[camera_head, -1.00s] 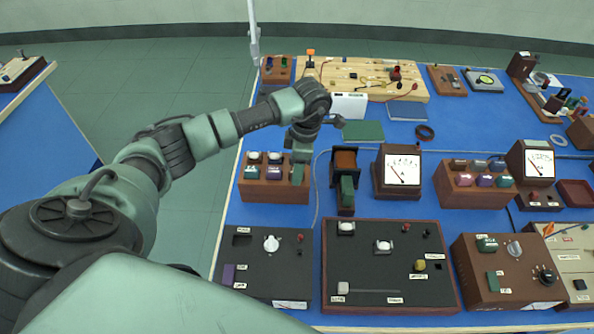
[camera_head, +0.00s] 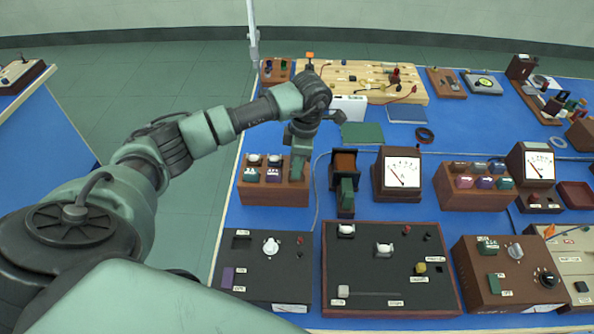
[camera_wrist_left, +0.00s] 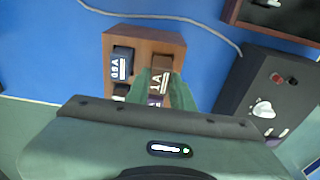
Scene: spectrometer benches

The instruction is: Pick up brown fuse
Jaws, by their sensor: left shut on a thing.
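A brown fuse (camera_wrist_left: 158,70) with a white label reading 1A shows in the left wrist view, between the green fingers of my left gripper (camera_wrist_left: 155,88). The gripper is shut on it at the wooden fuse rack (camera_wrist_left: 144,40). In the head view my left gripper (camera_head: 297,166) points down at the right end of this rack (camera_head: 272,194), and its fingers hide the fuse. I cannot tell whether the fuse is clear of its slot. My right gripper is not in view.
A dark blue fuse (camera_wrist_left: 122,62) sits beside the held one; a purple fuse (camera_wrist_left: 155,101) is close below. A brown-and-green device (camera_head: 345,184) stands just right of the rack. A meter (camera_head: 402,174) and a second fuse rack (camera_head: 475,198) stand further right.

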